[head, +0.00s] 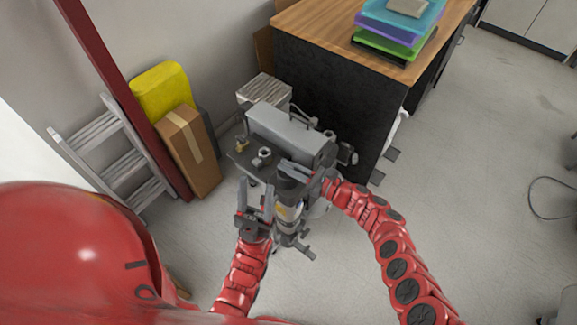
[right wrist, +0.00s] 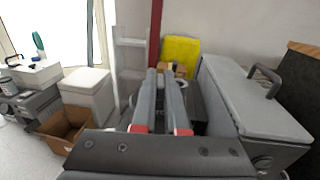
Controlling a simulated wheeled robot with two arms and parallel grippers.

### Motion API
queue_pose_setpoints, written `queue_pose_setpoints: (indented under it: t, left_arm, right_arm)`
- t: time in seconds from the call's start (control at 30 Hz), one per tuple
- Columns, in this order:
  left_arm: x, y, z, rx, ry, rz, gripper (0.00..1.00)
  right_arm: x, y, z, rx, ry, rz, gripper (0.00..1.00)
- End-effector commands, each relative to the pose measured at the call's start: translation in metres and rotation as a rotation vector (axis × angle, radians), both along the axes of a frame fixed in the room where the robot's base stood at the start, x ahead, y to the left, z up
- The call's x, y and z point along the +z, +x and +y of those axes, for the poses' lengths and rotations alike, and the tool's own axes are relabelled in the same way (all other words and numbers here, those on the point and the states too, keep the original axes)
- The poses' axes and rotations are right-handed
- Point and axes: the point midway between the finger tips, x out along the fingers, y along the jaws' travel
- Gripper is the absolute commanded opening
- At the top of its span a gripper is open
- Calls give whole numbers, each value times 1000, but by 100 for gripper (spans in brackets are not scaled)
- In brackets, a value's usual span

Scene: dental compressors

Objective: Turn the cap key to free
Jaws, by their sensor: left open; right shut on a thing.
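The grey compressor unit (head: 285,132) stands in the middle of the head view, its lidded housing also at the right of the right wrist view (right wrist: 250,100). A dark upright cylinder (head: 290,190) with a yellow mark below it stands at its front. My right gripper (head: 287,168) is over the top of this cylinder, its fingers shut on a small part, probably the cap key, which the fingers hide. The fingers also show in the right wrist view (right wrist: 165,85), close together. My left gripper (head: 256,190) is open and points up, just left of the cylinder, with nothing seen between its fingers.
A brass fitting (head: 241,144) and a metal fitting (head: 263,155) sit on the unit's dark plate. A desk (head: 340,100) with stacked trays (head: 400,28) stands behind. A ladder (head: 110,150), a cardboard box (head: 190,150) and a yellow item (head: 162,88) are at left. Floor at right is mostly clear.

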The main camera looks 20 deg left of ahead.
Motion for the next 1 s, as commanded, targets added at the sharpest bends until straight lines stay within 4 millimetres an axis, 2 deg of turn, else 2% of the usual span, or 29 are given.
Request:
queue_pose_setpoints:
  t: [0.17,0.2,0.37,0.8,0.87,1.0]
  left_arm:
    - [0,0,0,0,0,0,50]
    - [0,0,0,0,0,0,50]
    - [0,0,0,0,0,0,50]
    - [1,0,0,0,0,0,50]
    - [4,0,0,0,0,0,50]
    - [17,0,0,0,0,0,50]
  right_arm:
    - [0,0,0,0,1,0,0]
    - [0,0,0,0,1,0,14]
    - [0,0,0,0,0,0,41]
    - [1,0,-2,-1,0,0,41]
    - [2,0,-6,-3,0,1,41]
    - [5,-3,-27,-8,-1,2,41]
